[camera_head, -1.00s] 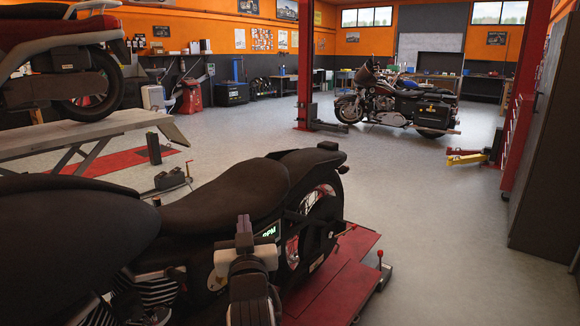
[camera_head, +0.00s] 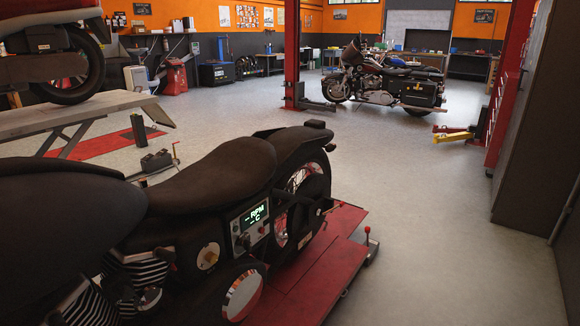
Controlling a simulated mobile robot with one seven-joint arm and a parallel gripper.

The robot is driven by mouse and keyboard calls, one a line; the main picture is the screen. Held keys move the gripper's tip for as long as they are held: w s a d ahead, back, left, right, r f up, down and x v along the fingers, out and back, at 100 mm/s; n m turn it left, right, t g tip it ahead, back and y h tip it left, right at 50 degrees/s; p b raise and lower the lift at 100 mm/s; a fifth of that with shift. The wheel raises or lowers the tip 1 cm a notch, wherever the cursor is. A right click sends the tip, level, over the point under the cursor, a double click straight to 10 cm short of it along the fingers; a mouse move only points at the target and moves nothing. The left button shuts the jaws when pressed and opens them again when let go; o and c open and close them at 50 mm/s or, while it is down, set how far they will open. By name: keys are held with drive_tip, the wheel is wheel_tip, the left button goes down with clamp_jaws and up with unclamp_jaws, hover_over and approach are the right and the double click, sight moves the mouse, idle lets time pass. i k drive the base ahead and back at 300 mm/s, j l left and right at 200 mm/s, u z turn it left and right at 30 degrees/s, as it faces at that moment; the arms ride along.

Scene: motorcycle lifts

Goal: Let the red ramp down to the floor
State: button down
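The red ramp (camera_head: 342,222) is at the rear end of the red lift platform (camera_head: 290,291), by the rear wheel of the near black motorcycle (camera_head: 215,172). A seam crosses the red surface, and the far part looks about level with the platform. I cannot tell how far its end is from the floor. A short lever with a red knob (camera_head: 367,232) stands at the right edge of the platform. My gripper is not in view.
A control box with a lit display (camera_head: 250,222) sits beside the near motorcycle. Another lift (camera_head: 75,112) with a motorcycle stands at left. A red post (camera_head: 291,55) and a parked motorcycle (camera_head: 385,82) are further back. The floor (camera_head: 435,225) right of the platform is clear.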

sight(343, 222)
drive_tip(key=z, duration=0.85)
drive_tip(key=i+z, duration=0.3)
drive_tip(key=i, duration=4.5)
drive_tip(key=i+l+u, duration=0.15)
drive_tip(key=i, duration=0.25)
drive_tip(key=i+u, duration=0.1)
drive_tip(key=i, duration=0.25)
drive_tip(key=i+l+u, duration=0.15)
drive_tip(key=i, duration=0.25)
drive_tip(key=i+u, duration=0.35)
drive_tip(key=i, duration=0.15)
drive_tip(key=i+l+u, duration=0.1)
drive_tip(key=i+u, duration=0.2)
drive_tip(key=i, duration=0.25)
drive_tip(key=i+u, duration=0.25)
drive_tip(key=i, duration=0.3)
drive_tip(key=i+u, duration=0.3)
drive_tip(key=i, duration=0.3)
